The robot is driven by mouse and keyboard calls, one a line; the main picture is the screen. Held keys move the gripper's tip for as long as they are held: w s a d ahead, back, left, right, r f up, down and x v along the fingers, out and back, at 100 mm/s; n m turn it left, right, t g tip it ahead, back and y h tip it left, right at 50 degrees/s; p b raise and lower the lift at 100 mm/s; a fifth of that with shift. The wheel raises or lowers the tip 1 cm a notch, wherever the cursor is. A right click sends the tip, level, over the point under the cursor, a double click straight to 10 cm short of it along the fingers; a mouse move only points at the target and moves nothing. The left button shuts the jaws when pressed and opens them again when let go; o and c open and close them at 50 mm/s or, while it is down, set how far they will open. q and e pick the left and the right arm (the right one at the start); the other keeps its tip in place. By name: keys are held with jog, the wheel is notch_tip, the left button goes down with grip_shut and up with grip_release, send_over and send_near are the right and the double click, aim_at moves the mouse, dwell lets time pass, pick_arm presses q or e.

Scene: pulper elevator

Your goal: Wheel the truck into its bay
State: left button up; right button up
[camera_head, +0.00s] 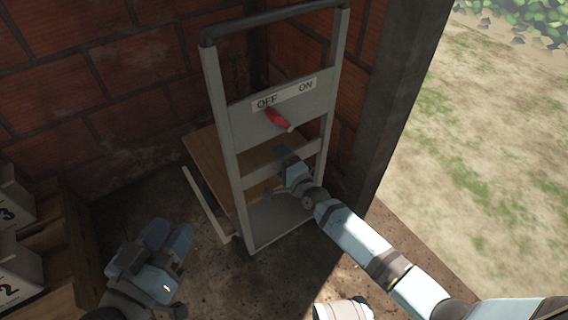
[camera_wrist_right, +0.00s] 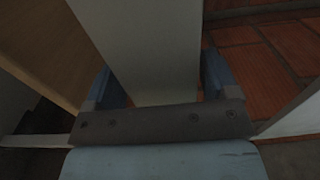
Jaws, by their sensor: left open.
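A tall grey upright frame (camera_head: 221,125), which looks like the truck, stands in the brick corner. It has a dark top handle and crossbars. A panel on it reads OFF and ON, and a red lever (camera_head: 278,119) sticks out below the OFF end. My right gripper (camera_head: 283,172) is at the frame's lower crossbar. In the right wrist view its blue fingers lie on both sides of a grey bar (camera_wrist_right: 155,60); whether they press on it I cannot tell. My left gripper (camera_head: 170,238) is open and empty, low at the left, apart from the frame.
A brown board (camera_head: 207,160) stands behind the frame. Numbered grey boxes (camera_head: 15,270) sit in a wooden rack (camera_head: 62,250) at the left. Brick walls (camera_head: 110,80) close the back, and a dark post (camera_head: 400,90) borders open grass (camera_head: 480,150) at the right. The floor in front is partly clear.

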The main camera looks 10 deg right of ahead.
grip_shut()
pick_arm(q)
jog(key=shift+f, duration=0.15)
pick_arm(e)
jog(key=shift+f, duration=0.15)
